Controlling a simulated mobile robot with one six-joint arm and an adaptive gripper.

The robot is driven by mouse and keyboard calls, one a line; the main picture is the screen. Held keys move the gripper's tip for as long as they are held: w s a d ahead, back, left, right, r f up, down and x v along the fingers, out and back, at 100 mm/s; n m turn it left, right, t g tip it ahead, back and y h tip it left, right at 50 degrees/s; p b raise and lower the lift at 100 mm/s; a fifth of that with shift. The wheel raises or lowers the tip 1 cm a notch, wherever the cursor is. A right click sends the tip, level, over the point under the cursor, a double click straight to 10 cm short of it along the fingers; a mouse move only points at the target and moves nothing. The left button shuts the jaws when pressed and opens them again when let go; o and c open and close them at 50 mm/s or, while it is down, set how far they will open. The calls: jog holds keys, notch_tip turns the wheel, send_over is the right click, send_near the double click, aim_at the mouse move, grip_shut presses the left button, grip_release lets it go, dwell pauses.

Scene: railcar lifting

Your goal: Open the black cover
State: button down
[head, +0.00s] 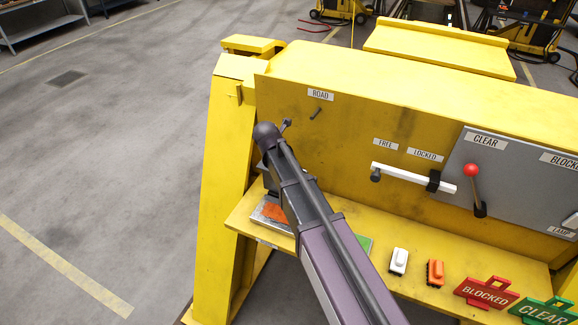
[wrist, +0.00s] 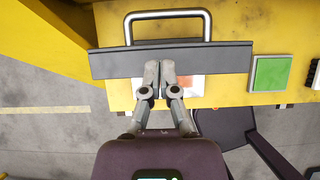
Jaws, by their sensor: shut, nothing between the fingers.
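The black cover (wrist: 110,63) shows in the wrist view as a wide dark grey plate across the upper part of the picture. A metal bar handle (wrist: 168,16) shows just above its far edge. My gripper (wrist: 160,66) is shut and empty. Its fingertips overlap the middle of the plate in the wrist view; I cannot tell whether they touch it. In the head view my arm hides the gripper and most of the cover.
The cover is at the left end of a yellow shelf (head: 243,214). An orange and white sheet (head: 272,212) and a green pad (wrist: 270,73) are close by. A white block (head: 398,260), an orange block (head: 435,272), and red (head: 487,293) and green (head: 543,311) signs stand to the right.

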jog(key=shift+f, duration=0.1)
dwell(0.3)
jog(key=b+x, duration=0.8)
jog(key=x, duration=0.1)
jog(key=shift+w+f+b, duration=0.2)
jog(key=shift+f+b, duration=0.15)
dwell(0.7)
